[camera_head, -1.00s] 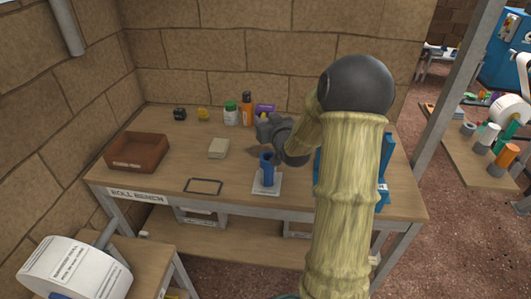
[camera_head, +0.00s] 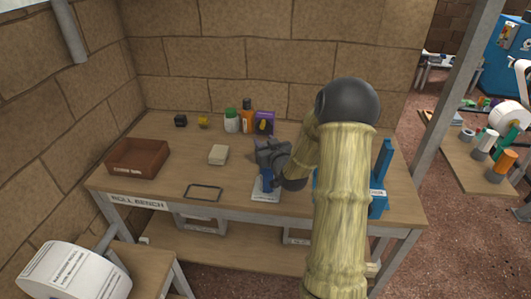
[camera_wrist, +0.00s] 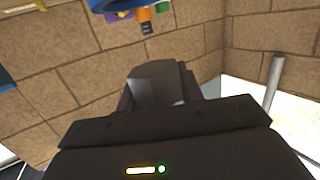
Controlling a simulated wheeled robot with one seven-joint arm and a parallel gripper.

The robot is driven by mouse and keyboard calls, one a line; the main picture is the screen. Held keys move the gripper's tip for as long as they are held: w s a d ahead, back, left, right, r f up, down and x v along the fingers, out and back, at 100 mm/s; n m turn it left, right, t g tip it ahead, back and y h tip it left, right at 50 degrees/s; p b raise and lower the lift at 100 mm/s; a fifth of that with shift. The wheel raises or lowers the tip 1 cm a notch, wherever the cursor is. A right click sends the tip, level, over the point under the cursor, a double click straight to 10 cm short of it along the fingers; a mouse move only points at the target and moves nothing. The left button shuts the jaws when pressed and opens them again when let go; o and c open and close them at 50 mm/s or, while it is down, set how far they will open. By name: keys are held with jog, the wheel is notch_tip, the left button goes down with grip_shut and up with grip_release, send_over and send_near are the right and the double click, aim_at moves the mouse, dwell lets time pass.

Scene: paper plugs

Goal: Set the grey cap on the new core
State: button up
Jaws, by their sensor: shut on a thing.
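The grey cap (camera_wrist: 158,82) is held between the dark fingers of my gripper (camera_wrist: 160,95) in the wrist view. In the head view my gripper (camera_head: 268,156) is low over the bench and I cannot make out the cap apart from it. Part of a blue ring-like edge (camera_wrist: 122,5) shows at the top of the wrist view. I cannot tell whether cap and core touch.
On the bench are a brown bin (camera_head: 137,157), a beige block (camera_head: 218,154), a dark frame (camera_head: 203,192) and a blue stand (camera_head: 380,190) partly behind my arm. Bottles (camera_head: 247,118) and a purple box (camera_head: 264,122) stand at the back wall. The left-middle bench top is clear.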

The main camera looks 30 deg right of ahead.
notch_tip(320, 180, down, 4)
dwell(0.4)
jog(key=shift+f+b, duration=0.3)
jog(key=shift+f, duration=0.1)
jog(key=o, duration=0.9)
jog(key=shift+o, duration=0.2)
